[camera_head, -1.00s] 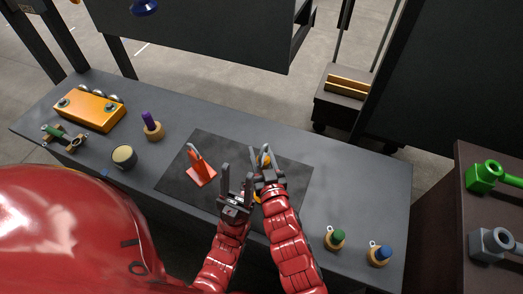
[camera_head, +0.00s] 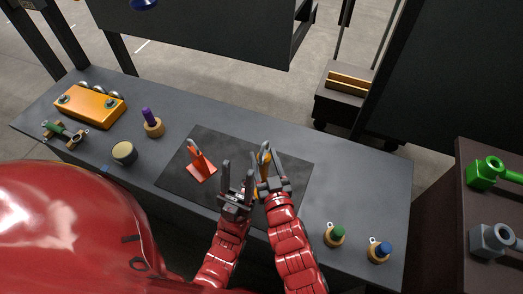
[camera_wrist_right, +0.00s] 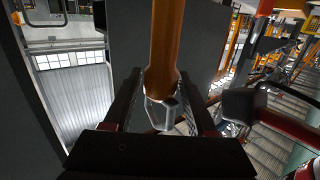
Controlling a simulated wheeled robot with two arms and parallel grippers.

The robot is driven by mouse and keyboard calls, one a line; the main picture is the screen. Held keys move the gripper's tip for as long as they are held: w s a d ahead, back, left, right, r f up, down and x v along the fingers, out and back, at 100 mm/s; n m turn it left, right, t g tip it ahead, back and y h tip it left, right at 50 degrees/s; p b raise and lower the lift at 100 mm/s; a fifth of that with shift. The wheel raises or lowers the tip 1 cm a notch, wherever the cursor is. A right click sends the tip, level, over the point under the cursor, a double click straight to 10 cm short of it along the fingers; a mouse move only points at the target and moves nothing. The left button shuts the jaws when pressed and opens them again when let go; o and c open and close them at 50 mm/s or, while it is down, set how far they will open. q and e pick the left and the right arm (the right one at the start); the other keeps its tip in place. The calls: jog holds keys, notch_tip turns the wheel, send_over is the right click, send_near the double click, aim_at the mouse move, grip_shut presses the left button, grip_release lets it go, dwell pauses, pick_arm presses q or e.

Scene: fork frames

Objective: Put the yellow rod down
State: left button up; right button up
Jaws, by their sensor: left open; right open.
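The yellow rod (camera_head: 264,152) stands at the right gripper in the head view, above the dark mat (camera_head: 180,185). In the right wrist view the rod (camera_wrist_right: 167,40) looks orange-yellow, with a grey faceted end, and lies between the fingers. My right gripper (camera_head: 268,160) is open around the rod. I cannot tell whether a finger still touches it. The rod's lower part is mostly hidden by this gripper, so its contact with the mat does not show. My left gripper (camera_head: 238,170) is open and empty, just left of the right one.
A round tin (camera_head: 124,153), purple-topped peg (camera_head: 152,124) and orange box (camera_head: 90,104) are further left. Green (camera_head: 335,236) and blue (camera_head: 380,251) knobs stand right.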

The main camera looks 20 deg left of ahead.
jog(key=b+v, duration=0.1)
jog(key=v, duration=0.7)
jog(key=shift+s+d, duration=0.2)
jog(key=shift+s, duration=0.05)
jog(key=shift+r, duration=0.1)
